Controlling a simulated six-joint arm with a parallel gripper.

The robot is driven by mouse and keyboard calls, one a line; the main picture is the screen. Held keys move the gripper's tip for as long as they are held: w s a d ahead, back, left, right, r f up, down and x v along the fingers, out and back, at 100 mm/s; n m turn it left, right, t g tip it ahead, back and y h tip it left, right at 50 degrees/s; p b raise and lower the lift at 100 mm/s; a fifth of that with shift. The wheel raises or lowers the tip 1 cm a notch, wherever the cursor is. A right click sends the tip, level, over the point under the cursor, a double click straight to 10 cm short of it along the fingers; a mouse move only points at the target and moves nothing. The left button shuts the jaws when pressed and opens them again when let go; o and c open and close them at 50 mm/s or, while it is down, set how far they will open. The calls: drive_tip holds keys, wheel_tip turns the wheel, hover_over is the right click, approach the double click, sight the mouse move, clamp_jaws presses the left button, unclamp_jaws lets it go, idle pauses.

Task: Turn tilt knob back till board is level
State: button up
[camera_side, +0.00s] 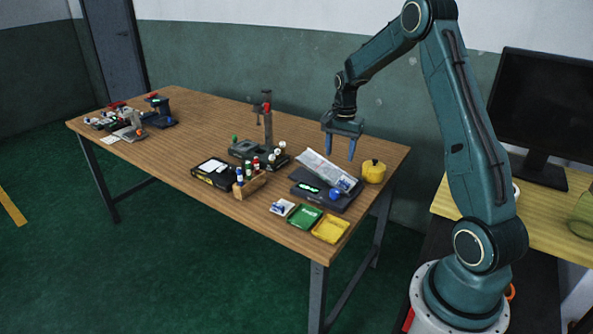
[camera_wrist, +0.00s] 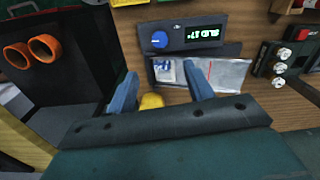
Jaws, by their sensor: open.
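The tilt device has a dark base (camera_side: 310,190) near the right end of the table. A pale board (camera_side: 322,168) rises from it, visibly tilted, with a small blue-and-white item on it. The blue knob (camera_side: 336,195) sits at the front of the base, beside a lit green display (camera_side: 306,186). In the wrist view the knob (camera_wrist: 160,39) and display (camera_wrist: 203,33) are at the top, and the display's text is only partly legible. The board (camera_wrist: 225,75) lies below them. My gripper (camera_side: 340,150) is open and empty above the board, apart from the knob; its fingers also show in the wrist view (camera_wrist: 162,74).
A yellow pot (camera_side: 373,171) stands right of the board. Green (camera_side: 306,218) and yellow (camera_side: 331,229) trays lie in front. A wooden rack with small bottles (camera_side: 249,183), a black case (camera_side: 213,172) and a clamp stand (camera_side: 267,125) are to the left. The table's middle left is clear.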

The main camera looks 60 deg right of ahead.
sight(335, 190)
wheel_tip(335, 190, down, 14)
drive_tip(key=shift+w+r, duration=0.15)
idle(0.7)
drive_tip(key=shift+c, duration=0.2)
drive_tip(key=c, duration=0.9)
